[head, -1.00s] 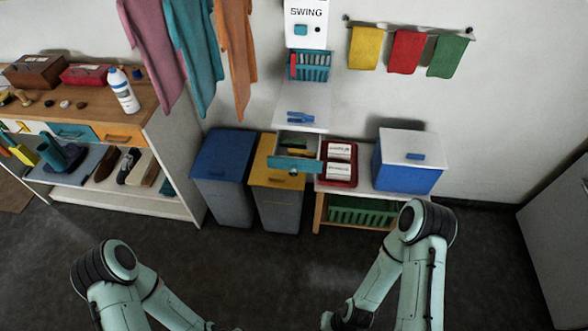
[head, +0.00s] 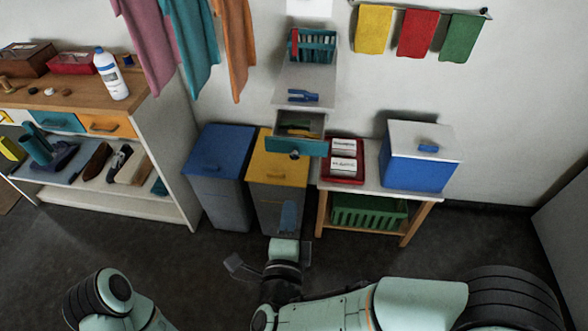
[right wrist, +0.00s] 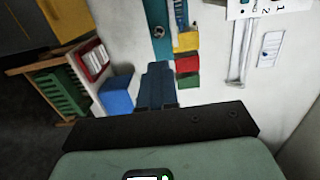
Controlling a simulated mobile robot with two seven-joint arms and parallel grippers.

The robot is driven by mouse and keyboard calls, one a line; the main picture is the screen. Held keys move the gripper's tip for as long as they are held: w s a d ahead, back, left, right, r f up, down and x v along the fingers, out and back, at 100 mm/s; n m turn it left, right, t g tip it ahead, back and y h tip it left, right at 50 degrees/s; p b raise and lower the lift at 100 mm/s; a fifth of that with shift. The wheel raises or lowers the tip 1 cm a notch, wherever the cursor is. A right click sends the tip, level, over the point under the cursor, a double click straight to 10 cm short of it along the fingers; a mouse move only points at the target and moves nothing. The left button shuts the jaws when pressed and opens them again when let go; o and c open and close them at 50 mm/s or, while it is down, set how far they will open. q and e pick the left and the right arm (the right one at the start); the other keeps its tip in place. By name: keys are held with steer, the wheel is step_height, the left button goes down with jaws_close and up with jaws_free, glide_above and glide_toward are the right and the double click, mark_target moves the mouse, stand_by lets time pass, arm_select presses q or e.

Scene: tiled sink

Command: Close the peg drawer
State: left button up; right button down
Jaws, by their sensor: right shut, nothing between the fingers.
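The peg drawer (head: 296,147) has a teal front with a round dark knob. It is pulled out from under a white wall shelf, with its inside and some contents visible in the head view. Its teal front also shows at the top of the right wrist view (right wrist: 158,32). My right gripper (head: 288,206) is shut and empty, below the drawer and in front of the yellow bin, apart from the drawer. Its blue fingers (right wrist: 157,80) point up toward the drawer in the right wrist view. My left gripper is out of view; only part of my left arm shows.
A blue-lidded bin (head: 217,170) and a yellow-lidded bin (head: 280,170) stand below the drawer. To the right, a wooden bench (head: 376,190) holds a red tray (head: 343,160) and a blue box (head: 416,168). Open floor lies in front.

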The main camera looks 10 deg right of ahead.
mark_target(295, 157)
steer(key=x, duration=1.3)
steer(key=shift+w+p, duration=0.15)
steer(key=shift+p, duration=0.25)
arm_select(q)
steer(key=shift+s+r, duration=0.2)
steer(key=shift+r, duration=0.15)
